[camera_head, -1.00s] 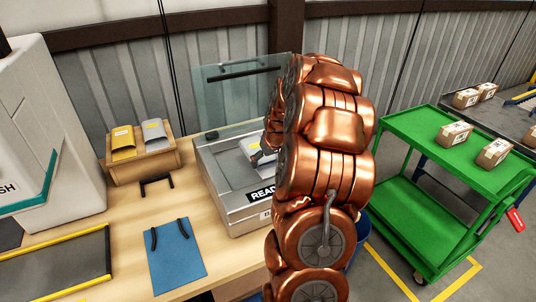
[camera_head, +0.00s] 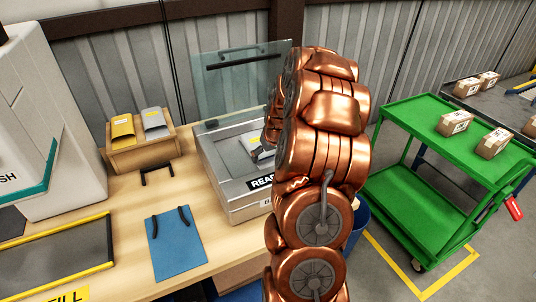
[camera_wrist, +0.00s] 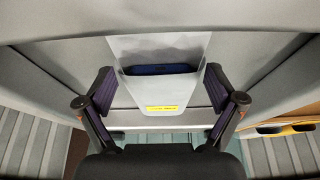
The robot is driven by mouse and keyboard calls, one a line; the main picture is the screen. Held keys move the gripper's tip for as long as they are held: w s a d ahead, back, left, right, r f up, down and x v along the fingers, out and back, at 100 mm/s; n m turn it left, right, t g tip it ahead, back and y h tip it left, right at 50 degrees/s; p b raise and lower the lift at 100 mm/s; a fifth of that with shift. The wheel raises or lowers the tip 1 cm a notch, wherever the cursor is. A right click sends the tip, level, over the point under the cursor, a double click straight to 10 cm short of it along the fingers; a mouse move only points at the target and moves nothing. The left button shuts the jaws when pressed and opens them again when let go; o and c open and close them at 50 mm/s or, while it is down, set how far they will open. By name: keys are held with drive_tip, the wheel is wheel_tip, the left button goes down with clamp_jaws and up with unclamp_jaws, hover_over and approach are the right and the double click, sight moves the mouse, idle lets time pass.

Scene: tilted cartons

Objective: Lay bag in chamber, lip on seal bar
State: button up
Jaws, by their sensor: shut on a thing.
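The chamber machine (camera_head: 238,192) stands on the wooden bench with its clear lid (camera_head: 238,85) raised. A silver-grey bag (camera_head: 249,143) with a yellow label is at its open top, partly hidden behind my copper arm. In the wrist view the bag (camera_wrist: 160,53) lies between the fingers of my gripper (camera_wrist: 158,92), its label toward me and a dark blue patch above the label. In the head view the gripper is mostly hidden. The seal bar cannot be made out, nor whether the lip touches it.
A wooden rack (camera_head: 143,155) holds a yellow and a silver bag. A blue board (camera_head: 176,243) lies in front of it. A white machine (camera_head: 55,130) stands at left beside a yellow-edged dark belt (camera_head: 62,255). A green cart (camera_head: 415,200) with cartons stands at right.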

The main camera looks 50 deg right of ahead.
drive_tip(key=shift+f, duration=0.25)
idle(0.4)
drive_tip(key=o, duration=0.8)
drive_tip(key=shift+c, duration=0.2)
drive_tip(key=shift+r, duration=0.15)
drive_tip(key=shift+r, duration=4.4)
drive_tip(key=shift+a, duration=0.1)
